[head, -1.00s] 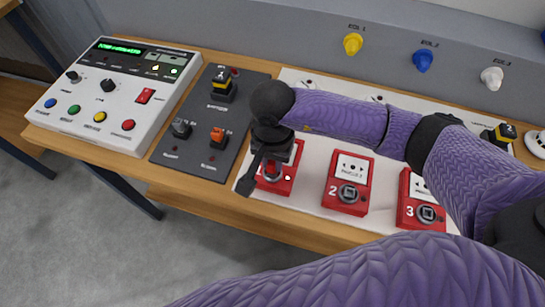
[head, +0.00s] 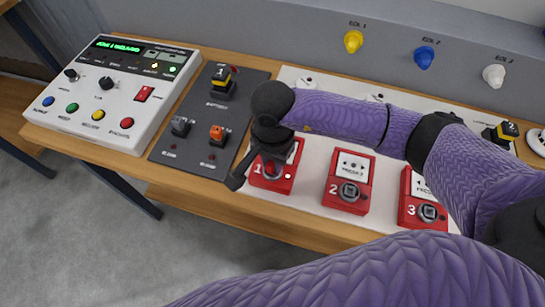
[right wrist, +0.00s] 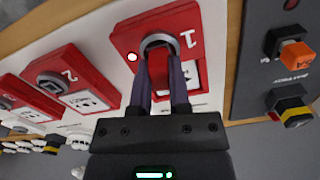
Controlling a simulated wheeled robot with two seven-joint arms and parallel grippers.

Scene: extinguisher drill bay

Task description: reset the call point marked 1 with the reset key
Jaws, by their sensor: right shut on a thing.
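The call point marked 1 (head: 286,180) is a red box with a white face and a small white light, on a white board. In the right wrist view, call point 1 (right wrist: 186,18) has a grey round collar (right wrist: 157,43) on its front. My right gripper (head: 247,172) is at this call point. In the right wrist view its two fingers (right wrist: 162,78) are close together, their tips at the collar. My left gripper is out of view.
Call points 2 (head: 348,180) and 3 (head: 424,205) stand to the right. A dark switch plate (head: 211,130) and a white control panel (head: 115,90) with a lit green display lie to the left. Yellow, blue and white beacons line the back wall.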

